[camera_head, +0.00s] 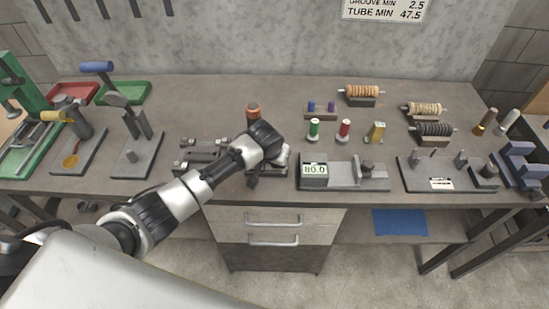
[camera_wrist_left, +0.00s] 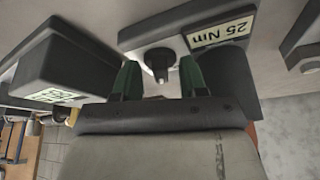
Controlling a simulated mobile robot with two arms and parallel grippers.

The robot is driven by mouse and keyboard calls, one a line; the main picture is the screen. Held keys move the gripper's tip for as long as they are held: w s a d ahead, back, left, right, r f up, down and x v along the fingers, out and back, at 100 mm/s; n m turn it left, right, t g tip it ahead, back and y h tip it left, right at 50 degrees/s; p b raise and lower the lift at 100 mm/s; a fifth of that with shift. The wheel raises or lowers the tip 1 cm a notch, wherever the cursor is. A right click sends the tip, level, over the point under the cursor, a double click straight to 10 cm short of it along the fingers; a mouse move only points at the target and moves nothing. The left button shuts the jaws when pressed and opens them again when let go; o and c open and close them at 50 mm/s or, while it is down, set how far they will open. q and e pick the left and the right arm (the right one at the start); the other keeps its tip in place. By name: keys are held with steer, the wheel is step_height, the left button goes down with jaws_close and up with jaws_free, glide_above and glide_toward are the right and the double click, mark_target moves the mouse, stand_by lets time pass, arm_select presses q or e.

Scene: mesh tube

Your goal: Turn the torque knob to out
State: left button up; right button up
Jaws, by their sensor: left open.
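The torque knob (camera_wrist_left: 159,60) is a dark round knob with a pale central stub, on a fixture beside a "25 Nm" label (camera_wrist_left: 219,31) in the left wrist view. My left gripper (camera_wrist_left: 160,78) is open, its two green-padded fingers on either side of the knob's stub. Contact cannot be told. In the head view my left gripper (camera_head: 254,180) reaches down at the front of the bench and hides the knob and much of its fixture (camera_head: 204,153). My right gripper is not in view.
A gauge block reading 0.08 (camera_head: 314,170) stands just right of my gripper and shows as a dark box (camera_wrist_left: 68,66) in the wrist view. An orange-topped post (camera_head: 252,111) stands behind. Spools (camera_head: 314,129) and a press stand (camera_head: 137,152) flank the work area.

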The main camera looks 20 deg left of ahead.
arm_select(q)
jaws_close()
stand_by(0.4)
